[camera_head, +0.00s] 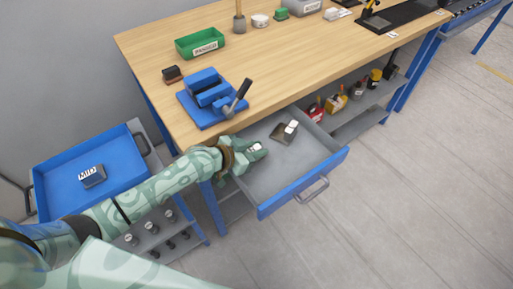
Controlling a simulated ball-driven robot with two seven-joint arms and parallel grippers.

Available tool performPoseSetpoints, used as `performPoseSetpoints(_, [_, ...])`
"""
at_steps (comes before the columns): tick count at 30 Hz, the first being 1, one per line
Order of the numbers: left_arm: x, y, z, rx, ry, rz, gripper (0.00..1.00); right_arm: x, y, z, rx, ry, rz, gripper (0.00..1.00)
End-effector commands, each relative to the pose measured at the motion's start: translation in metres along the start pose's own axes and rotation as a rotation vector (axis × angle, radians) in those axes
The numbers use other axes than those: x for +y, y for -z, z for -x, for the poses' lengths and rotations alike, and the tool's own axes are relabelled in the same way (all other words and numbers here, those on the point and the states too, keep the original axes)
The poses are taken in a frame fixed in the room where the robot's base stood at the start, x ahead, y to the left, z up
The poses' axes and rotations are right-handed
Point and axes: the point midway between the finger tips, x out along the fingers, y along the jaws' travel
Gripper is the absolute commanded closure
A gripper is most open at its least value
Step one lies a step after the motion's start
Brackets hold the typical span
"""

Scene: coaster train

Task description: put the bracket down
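A small dark angled piece with a pale face (284,132), which looks like a bracket, rests on the floor of the open drawer (313,161). My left gripper (256,148) reaches over the drawer's left part, to the left of that piece and apart from it. A small pale patch shows at its fingertips. I cannot tell whether this is part of the fingers or a held thing, nor whether the fingers are open. My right gripper is not in view.
A blue vise (207,97) and a green bin (200,43) stand on the wooden bench (270,55). A blue tray (60,172) with a labelled block (92,176) is at left. The drawer's front and right side are clear. Several containers stand on the shelf below.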

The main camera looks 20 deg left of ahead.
Motion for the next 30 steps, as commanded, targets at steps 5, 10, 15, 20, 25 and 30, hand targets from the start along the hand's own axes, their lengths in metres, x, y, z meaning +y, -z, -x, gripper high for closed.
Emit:
performPoseSetpoints(5, [0.000, 0.001, 0.000, 0.000, 0.000, 0.000, 0.58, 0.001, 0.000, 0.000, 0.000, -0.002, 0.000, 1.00])
performPoseSetpoints(10, [0.000, 0.001, 0.001, 0.000, 0.000, 0.000, 0.58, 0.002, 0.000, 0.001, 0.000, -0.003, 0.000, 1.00])
performPoseSetpoints(15, [-0.001, 0.004, 0.018, -0.001, 0.002, -0.002, 0.58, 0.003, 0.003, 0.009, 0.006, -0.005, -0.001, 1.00])
performPoseSetpoints(20, [-0.001, 0.005, 0.056, -0.002, 0.001, -0.004, 0.58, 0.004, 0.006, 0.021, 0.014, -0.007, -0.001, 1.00])
performPoseSetpoints(25, [0.000, 0.004, 0.094, -0.002, -0.001, -0.002, 0.58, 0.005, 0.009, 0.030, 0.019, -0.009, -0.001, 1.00])
performPoseSetpoints(30, [0.000, 0.003, 0.116, -0.001, -0.001, -0.001, 0.58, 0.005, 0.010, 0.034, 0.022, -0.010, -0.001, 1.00])
